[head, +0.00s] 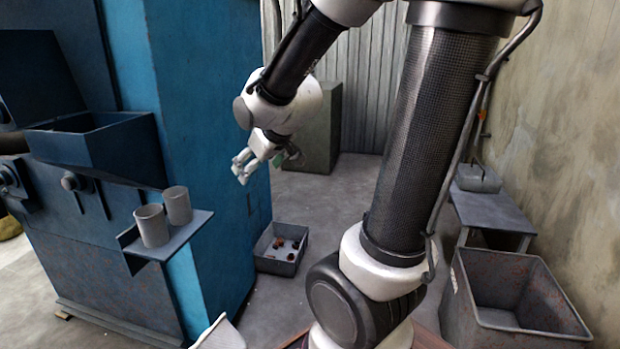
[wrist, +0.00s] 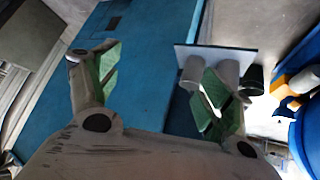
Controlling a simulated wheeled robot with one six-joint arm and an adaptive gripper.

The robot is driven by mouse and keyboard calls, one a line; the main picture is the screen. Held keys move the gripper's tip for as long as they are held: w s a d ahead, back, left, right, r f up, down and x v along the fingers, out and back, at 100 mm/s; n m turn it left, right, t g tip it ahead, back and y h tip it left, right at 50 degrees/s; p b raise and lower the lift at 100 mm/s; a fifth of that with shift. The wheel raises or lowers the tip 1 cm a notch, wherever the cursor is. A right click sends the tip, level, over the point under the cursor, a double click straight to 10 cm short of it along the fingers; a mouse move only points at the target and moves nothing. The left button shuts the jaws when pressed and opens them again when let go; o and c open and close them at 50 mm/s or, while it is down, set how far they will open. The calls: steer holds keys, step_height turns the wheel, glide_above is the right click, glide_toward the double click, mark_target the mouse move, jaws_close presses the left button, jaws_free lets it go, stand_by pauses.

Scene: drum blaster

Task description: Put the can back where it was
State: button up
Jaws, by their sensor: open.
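Two plain grey cans, a front one (head: 152,226) and a rear one (head: 178,205), stand upright side by side on a small shelf (head: 195,228) fixed to the blue machine. My gripper (head: 264,167) is open and empty, in the air to the right of and higher than the cans in the head view. In the wrist view, my gripper (wrist: 157,75) has its green-padded fingers spread with nothing between them. The shelf (wrist: 240,57) and both cans show behind the right finger, which partly covers one can. I cannot tell which can the task means.
The blue machine (head: 205,100) with its hopper (head: 95,145) fills the left. A grey bin with small brown pieces (head: 275,262) sits on the floor. A large empty bin (head: 515,290) and a low table (head: 490,212) stand at the right. Grey floor lies between.

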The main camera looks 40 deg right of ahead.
steer(key=s+r+m+g, duration=0.1)
steer(key=s+r+g, duration=0.1)
steer(key=s, duration=0.8)
steer(key=s+r+g, duration=0.1)
steer(key=s+g, duration=0.1)
steer(key=s, duration=0.8)
steer(key=shift+r+m, duration=0.35)
steer(key=shift+m, duration=0.05)
steer(key=shift+a, duration=0.1)
